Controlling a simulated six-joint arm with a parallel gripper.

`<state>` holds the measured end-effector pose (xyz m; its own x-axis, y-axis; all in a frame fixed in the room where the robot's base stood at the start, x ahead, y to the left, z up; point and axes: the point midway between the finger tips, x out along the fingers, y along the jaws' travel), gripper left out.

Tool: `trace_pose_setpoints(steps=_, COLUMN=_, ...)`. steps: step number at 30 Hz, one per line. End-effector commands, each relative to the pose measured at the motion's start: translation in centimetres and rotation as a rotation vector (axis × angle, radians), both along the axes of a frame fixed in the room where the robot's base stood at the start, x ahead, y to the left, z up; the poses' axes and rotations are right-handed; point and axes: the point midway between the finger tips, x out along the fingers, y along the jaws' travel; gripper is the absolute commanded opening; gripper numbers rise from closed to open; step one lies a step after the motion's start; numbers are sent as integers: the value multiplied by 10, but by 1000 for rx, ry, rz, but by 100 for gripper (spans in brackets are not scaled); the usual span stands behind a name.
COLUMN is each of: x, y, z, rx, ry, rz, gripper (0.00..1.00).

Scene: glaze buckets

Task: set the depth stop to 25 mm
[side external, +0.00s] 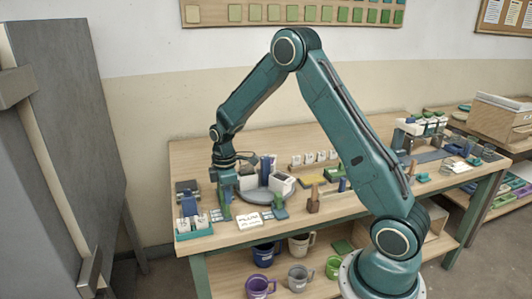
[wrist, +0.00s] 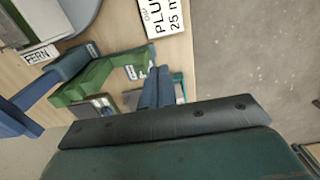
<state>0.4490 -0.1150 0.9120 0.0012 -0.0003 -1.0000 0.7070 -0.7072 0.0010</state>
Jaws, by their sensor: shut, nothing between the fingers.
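My gripper (wrist: 157,74) is shut and empty; its two blue fingers lie side by side in the wrist view. In the side external view my gripper (side external: 225,212) is low over the left part of the bench. A green fixture with a blue bar (wrist: 85,75) lies just left of the fingers in the wrist view; it may be the depth stop, but I see no readable scale or setting. Whether the fingers touch it is unclear. A white card (wrist: 165,17) reads "PLU..." and "25 m...", cut off by the frame. The white card (side external: 249,220) also shows in the side external view.
A "FERN" label (wrist: 38,55) is at the wrist view's left. White containers (side external: 282,183) stand on a grey round plate beside my gripper. A green and blue stand (side external: 279,206) is right of the card. Mugs (side external: 300,277) sit on the shelf below.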

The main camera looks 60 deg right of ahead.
Motion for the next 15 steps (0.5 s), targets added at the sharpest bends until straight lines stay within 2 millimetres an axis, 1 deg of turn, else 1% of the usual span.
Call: trace_pose_setpoints(steps=15, x=-1, y=0, z=-23, rx=1, ry=2, rz=0, gripper=0)
